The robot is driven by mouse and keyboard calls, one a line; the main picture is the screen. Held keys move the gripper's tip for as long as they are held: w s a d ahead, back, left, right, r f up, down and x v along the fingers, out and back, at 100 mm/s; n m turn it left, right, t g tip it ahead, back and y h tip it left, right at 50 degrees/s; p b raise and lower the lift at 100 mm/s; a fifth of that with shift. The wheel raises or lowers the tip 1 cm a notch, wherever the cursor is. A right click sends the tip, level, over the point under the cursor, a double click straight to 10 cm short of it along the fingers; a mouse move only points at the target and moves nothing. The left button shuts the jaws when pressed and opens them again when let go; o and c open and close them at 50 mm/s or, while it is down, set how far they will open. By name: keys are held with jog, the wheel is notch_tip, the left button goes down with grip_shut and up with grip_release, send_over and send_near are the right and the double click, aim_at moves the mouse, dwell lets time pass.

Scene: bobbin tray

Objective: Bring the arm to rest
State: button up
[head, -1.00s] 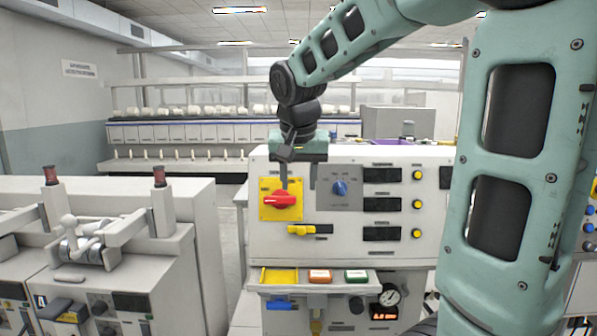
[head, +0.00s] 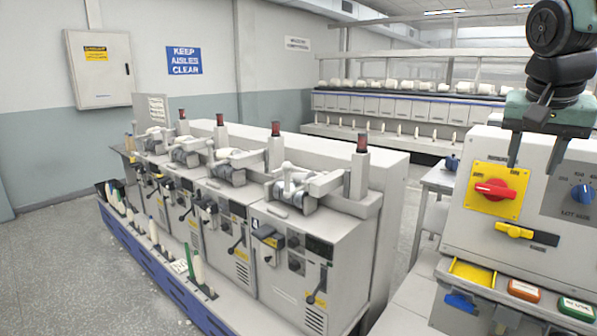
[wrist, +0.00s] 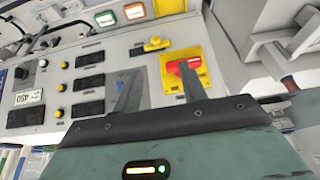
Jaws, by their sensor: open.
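My gripper (head: 533,160) hangs at the right edge of the head view, fingers down, in front of the white control panel (head: 460,250). The gripper is open and empty, with its two fingers (wrist: 158,70) apart in the wrist view. The red rotary switch (head: 494,189) on its yellow plate is just below and left of the fingers in the head view. It also shows beyond the right finger in the wrist view (wrist: 182,66). Most of my arm is out of the head view.
A row of grey winding machines (head: 270,225) with red-topped posts fills the middle. A blue trough (head: 150,265) runs along its front. An aisle floor (head: 50,270) is clear at left. A yellow tray (head: 472,273) sticks out below the panel.

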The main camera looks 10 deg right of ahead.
jog(key=s+a+f+n+y, duration=0.1)
jog(key=a+f+n, duration=0.25)
jog(key=a, duration=0.35)
jog(key=s+a+f+n+g+y, duration=0.1)
jog(key=a+f+n, duration=0.2)
jog(key=a+f, duration=0.35)
jog(key=s+a+f+n+y, duration=0.1)
jog(key=s+a+f+n, duration=0.15)
jog(key=a, duration=0.65)
jog(key=s+a+f+n+g+b, duration=0.1)
jog(key=s+a+f+n+g, duration=0.1)
jog(key=s+a+f+n, duration=0.6)
jog(key=s+a+f, duration=0.1)
jog(key=s+f, duration=0.1)
jog(key=s, duration=0.2)
jog(key=shift+s+a+y, duration=0.3)
jog(key=shift+s+y, duration=0.1)
jog(key=shift+r, duration=0.1)
